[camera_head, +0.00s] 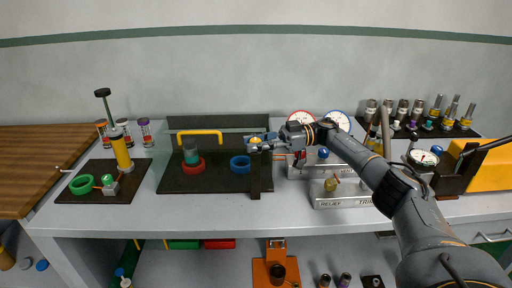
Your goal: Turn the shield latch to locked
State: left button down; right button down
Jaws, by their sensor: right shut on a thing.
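The shield (222,122) stands on a black base (215,184) at the middle of the bench, with a yellow handle (200,133) across its front. A dark upright post (255,178) rises at the base's right front. The small yellow shield latch (255,140) is at the top of this post. My right gripper (261,144) comes in from the right and is shut on the latch. Its fingers partly cover the latch, and the latch's exact angle is too small to tell. My left gripper is not in view.
A red ring (194,166) and a blue ring (240,164) lie on the base. Right of the post are grey blocks with gauges, one a relief block (335,196). A yellow hand pump (121,152) stands on the left. An orange vise (276,268) is below.

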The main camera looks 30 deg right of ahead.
jog(key=c, duration=1)
grip_release()
jog(key=shift+a, duration=0.1)
jog(key=shift+d, duration=0.2)
jog(key=shift+v, duration=3.55)
jog(key=shift+r, duration=0.2)
